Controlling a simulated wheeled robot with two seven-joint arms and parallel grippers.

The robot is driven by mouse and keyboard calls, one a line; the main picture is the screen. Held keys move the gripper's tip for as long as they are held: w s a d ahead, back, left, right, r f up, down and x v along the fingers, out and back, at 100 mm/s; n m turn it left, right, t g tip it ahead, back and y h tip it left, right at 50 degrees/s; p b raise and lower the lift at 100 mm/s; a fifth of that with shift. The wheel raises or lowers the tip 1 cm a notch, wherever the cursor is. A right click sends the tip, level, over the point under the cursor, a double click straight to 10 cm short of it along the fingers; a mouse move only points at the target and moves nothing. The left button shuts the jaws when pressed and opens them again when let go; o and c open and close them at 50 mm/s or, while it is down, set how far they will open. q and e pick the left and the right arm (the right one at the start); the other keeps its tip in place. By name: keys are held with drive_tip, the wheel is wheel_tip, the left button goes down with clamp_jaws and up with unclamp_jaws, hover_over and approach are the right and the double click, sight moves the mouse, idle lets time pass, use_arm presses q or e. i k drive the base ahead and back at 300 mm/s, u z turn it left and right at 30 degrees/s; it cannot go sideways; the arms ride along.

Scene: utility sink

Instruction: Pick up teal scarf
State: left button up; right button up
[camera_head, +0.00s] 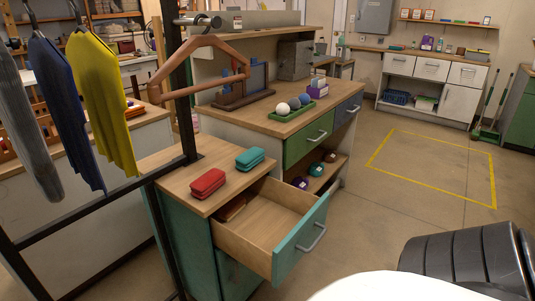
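A teal folded bundle (250,158), which looks like the teal scarf, lies on the wooden top of a low teal cabinet (180,182). A red folded bundle (207,183) lies to its left and nearer, apart from it. The cabinet's top drawer (262,222) is pulled open, and a small brown item (232,208) lies inside at its back left. Neither of my grippers is in view.
A black garment rack (185,95) with a wooden hanger and grey, blue and yellow garments stands at the left, its post close to the cabinet. A workbench (285,118) is behind. Open floor (395,220) lies to the right.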

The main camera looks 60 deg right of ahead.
sight(245, 162)
drive_tip(key=u, duration=0.05)
drive_tip(key=k, duration=0.35)
drive_tip(key=z, duration=0.85)
